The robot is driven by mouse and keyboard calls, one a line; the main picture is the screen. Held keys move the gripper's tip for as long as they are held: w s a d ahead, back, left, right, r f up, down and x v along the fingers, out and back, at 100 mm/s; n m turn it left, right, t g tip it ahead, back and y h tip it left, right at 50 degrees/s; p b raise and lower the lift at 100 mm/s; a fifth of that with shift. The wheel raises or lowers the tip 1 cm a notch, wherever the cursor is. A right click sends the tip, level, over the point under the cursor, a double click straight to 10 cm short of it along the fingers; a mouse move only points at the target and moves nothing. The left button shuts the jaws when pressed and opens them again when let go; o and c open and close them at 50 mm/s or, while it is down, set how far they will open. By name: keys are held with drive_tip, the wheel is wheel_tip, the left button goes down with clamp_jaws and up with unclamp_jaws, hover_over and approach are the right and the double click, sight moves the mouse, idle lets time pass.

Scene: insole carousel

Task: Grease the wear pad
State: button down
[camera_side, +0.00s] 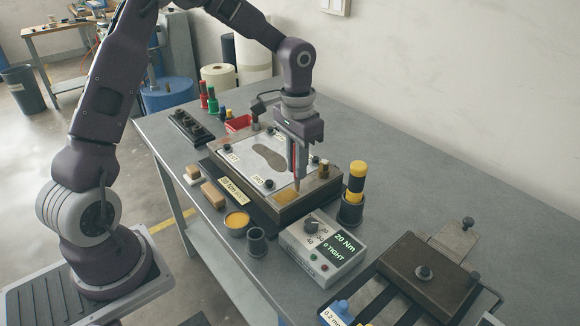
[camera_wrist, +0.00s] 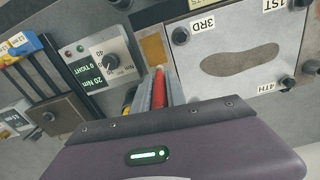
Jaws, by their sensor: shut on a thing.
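My gripper (camera_side: 298,172) points down over the near right end of the fixture block. It is shut on a slim red-handled tool, whose red part shows between the fingers in the wrist view (camera_wrist: 159,90). Its pale tip (camera_side: 297,185) is just above or touching the tan, brass-coloured wear pad (camera_side: 286,197); I cannot tell which. The pad also shows beyond the fingers in the wrist view (camera_wrist: 154,48). I cannot tell whether grease lies on it. A round pot of yellow grease (camera_side: 237,219) stands open on the table, left of the block.
A pale plate (camera_side: 240,165) with a dark insole shape and corner knobs lies on the block. A yellow-and-black driver (camera_side: 356,180) stands in a holder close right. The torque box (camera_side: 322,248) reads 20 Nm, 0 TIGHT. An empty dark cup (camera_side: 257,242) stands near the pot.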

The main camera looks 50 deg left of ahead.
drive_tip(key=s, duration=0.6)
drive_tip(key=shift+s, duration=0.3)
wheel_tip(320, 180, up, 8)
drive_tip(key=shift+r, duration=0.15)
idle(0.3)
drive_tip(key=shift+f, duration=0.2)
idle(0.7)
